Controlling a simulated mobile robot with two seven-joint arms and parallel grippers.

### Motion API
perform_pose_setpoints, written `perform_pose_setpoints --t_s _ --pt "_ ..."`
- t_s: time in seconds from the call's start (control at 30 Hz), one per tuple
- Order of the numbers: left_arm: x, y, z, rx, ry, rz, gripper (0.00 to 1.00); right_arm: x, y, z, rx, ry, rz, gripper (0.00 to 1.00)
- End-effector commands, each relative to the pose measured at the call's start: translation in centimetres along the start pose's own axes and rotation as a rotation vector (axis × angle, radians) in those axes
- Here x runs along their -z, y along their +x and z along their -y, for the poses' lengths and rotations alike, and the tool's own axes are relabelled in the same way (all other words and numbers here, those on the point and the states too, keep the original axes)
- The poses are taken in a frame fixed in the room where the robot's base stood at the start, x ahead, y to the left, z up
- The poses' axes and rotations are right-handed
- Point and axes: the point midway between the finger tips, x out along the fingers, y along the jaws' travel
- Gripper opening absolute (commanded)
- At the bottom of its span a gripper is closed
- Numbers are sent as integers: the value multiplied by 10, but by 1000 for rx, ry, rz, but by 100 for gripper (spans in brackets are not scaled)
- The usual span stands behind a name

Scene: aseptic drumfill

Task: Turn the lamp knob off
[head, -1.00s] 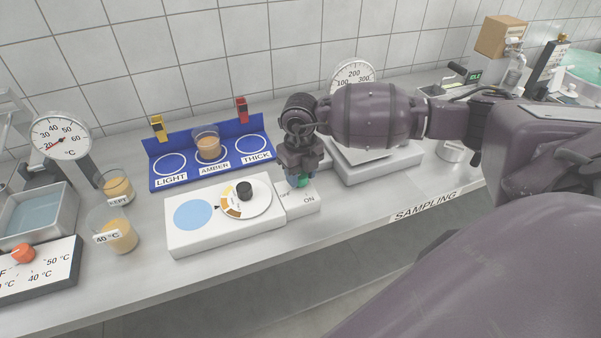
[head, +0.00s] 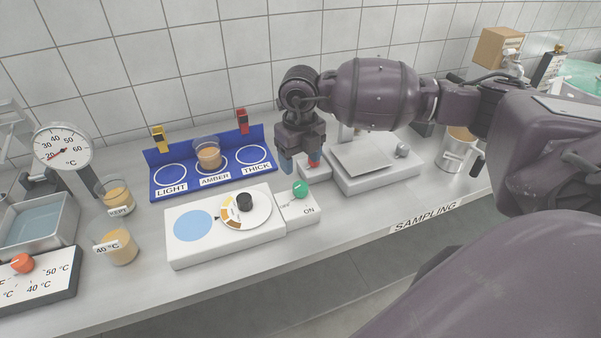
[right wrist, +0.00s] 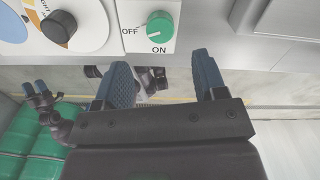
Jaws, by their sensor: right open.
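The lamp knob (head: 301,189) is round and green, on the white switch box marked OFF and ON at the right end of the lamp base (head: 190,252). It also shows in the right wrist view (right wrist: 160,23), with OFF to its left and ON below it; I cannot tell its setting for sure. My right gripper (head: 300,164) is open and empty, raised above and behind the knob, not touching it. Its two blue fingers (right wrist: 163,78) stand apart in the right wrist view. My left gripper (right wrist: 35,88) shows small at the left of that view; its opening is unclear.
A black knob (head: 244,202) on a dial sits left of the switch. The blue rack (head: 183,182) holding an amber cup (head: 208,155) stands behind. A scale (head: 375,175) is on the right. Two sample cups (head: 118,248) stand at left.

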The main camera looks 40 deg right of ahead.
Motion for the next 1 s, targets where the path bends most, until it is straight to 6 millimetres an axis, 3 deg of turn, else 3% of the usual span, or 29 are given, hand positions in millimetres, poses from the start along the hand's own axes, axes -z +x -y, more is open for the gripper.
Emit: perform_pose_setpoints --t_s 0.1,0.3,0.87,1.0 --pt "2 1 0 0 1 -3 63 0 -16 0 1 0 2 65" --pt "2 1 0 -1 1 -4 63 0 -26 0 0 0 -1 65" --pt "-1 -1 0 0 0 3 63 0 -26 -1 -5 -2 -2 65" --pt "-3 -2 0 1 0 6 63 7 -15 -24 -106 -33 -6 65"
